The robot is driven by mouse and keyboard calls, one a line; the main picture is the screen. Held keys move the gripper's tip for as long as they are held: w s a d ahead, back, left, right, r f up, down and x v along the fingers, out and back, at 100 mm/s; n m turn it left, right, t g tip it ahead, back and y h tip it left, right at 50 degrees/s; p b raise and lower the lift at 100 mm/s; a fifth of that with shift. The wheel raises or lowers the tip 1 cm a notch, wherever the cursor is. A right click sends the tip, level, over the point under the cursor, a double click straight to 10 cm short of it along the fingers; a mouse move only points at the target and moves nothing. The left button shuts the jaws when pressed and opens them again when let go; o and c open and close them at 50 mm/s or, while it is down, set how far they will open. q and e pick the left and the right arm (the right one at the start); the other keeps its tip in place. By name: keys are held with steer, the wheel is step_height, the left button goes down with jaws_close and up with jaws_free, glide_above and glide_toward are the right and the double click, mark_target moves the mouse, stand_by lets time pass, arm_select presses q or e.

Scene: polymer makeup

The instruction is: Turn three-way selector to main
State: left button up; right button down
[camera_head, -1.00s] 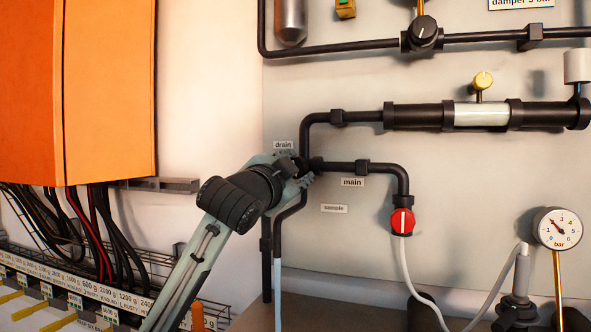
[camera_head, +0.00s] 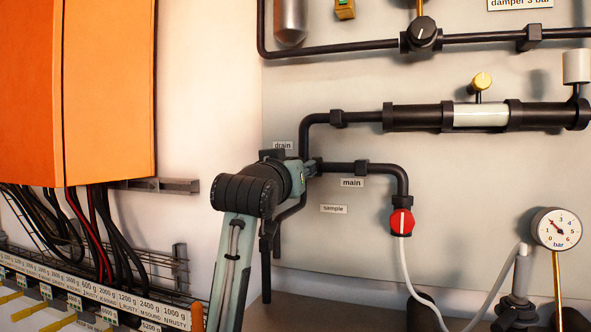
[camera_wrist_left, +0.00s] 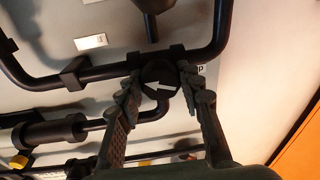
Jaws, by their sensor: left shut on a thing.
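The three-way selector is a round black knob with a white pointer mark (camera_wrist_left: 162,86), seen in the left wrist view. My left gripper (camera_wrist_left: 165,85) has its two dark fingers on either side of the knob and is shut on it. In the head view my left gripper (camera_head: 308,174) is at the pipe junction and hides the knob. The "drain" label (camera_head: 283,146) is above it, the "main" label (camera_head: 352,183) to its right and the "sample" label (camera_head: 333,209) below right. I cannot tell which label the pointer faces. My right gripper is not in view.
Black pipes (camera_head: 385,168) run across the wall around the selector. A red valve knob (camera_head: 401,222) and a pressure gauge (camera_head: 556,229) are to the right. An orange cabinet (camera_head: 105,90) with hanging cables stands left. A wire tray (camera_head: 180,268) is at lower left.

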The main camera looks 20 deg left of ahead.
arm_select(q)
steer(key=shift+n+g+y, duration=0.3)
steer(key=shift+n, duration=2)
steer(key=o, duration=1.1)
steer(key=shift+a, duration=0.1)
steer(key=shift+o, duration=0.2)
steer(key=s+d, duration=0.1)
steer(key=s, duration=1.1)
steer(key=shift+f, duration=0.1)
